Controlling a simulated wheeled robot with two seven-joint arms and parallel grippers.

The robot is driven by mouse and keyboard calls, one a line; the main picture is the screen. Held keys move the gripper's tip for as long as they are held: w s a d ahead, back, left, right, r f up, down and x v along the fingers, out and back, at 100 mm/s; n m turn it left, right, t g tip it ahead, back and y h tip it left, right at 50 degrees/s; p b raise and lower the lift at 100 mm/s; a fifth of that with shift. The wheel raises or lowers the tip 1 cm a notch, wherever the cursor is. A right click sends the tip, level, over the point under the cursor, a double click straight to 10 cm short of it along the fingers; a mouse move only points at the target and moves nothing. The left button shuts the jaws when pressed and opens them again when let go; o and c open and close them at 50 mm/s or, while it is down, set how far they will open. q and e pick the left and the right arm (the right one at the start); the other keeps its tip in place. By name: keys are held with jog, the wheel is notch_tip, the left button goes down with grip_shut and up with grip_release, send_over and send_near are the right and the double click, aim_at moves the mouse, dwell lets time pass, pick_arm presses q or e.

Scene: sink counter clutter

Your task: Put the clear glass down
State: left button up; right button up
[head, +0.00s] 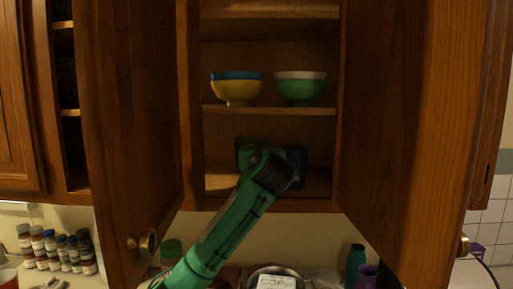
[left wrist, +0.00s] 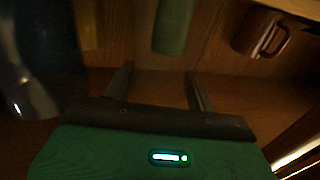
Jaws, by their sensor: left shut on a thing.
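My left arm reaches up into the open cabinet, and its dark wrist end is at the lower shelf (head: 222,182) in the head view. My left gripper (left wrist: 158,80) shows in the left wrist view with its two dark fingers some way apart, shut on the clear glass. The glass is see-through and its outline barely shows between the fingers, against the brown wood. I cannot tell whether its base touches the shelf. In the head view the fingertips and glass are hidden behind my wrist. My right gripper is in neither view.
In the left wrist view a green item (left wrist: 171,27) stands ahead, a brown mug (left wrist: 262,33) at upper right, and a dark glossy object (left wrist: 25,85) at left. Bowls (head: 236,91) (head: 300,90) sit on the shelf above. Open doors (head: 130,120) (head: 405,120) flank the arm.

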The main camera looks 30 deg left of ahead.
pick_arm(q)
jog(key=shift+d, duration=0.1)
jog(key=shift+f, duration=0.25)
jog(key=o, duration=1.1)
jog(key=shift+r, duration=0.1)
jog(key=shift+r, duration=0.2)
jog(key=b+v, duration=0.4)
jog(key=v, duration=0.8)
